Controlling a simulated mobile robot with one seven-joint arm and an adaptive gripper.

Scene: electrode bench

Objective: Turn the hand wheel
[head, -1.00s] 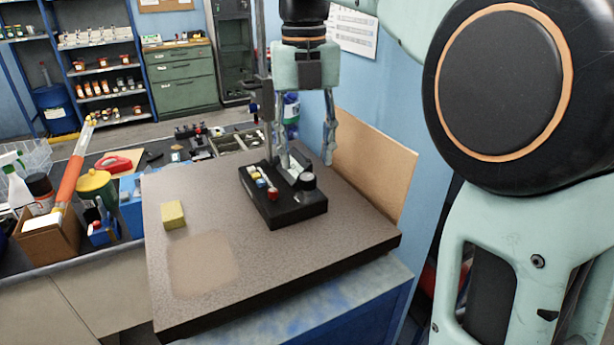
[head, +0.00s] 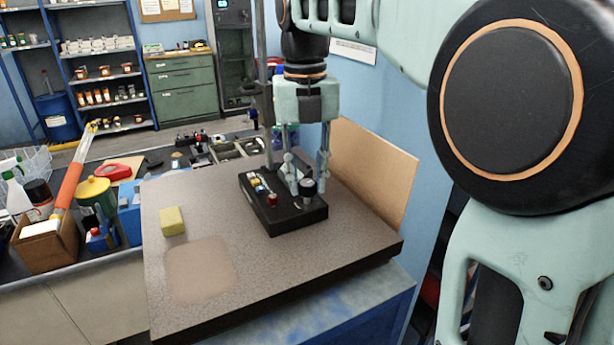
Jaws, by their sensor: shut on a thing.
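A black box (head: 290,219) stands on the speckled bench plate, with a row of small coloured parts, one of them red (head: 272,199), along its left side. The hand wheel appears to be the small dark round knob (head: 307,187) at the box's right end, partly hidden by the fingers. My gripper (head: 308,188) points straight down over the box. Its two fingers stand on either side of the knob and are shut on it. The exact contact of the fingertips is too small to see.
A yellow block (head: 172,221) lies on the left of the plate (head: 270,285), whose front is clear. A tan board (head: 372,170) stands upright behind it on the right. A thin dark post rises behind the box. Bottles, a cardboard box and tools crowd the bench at left.

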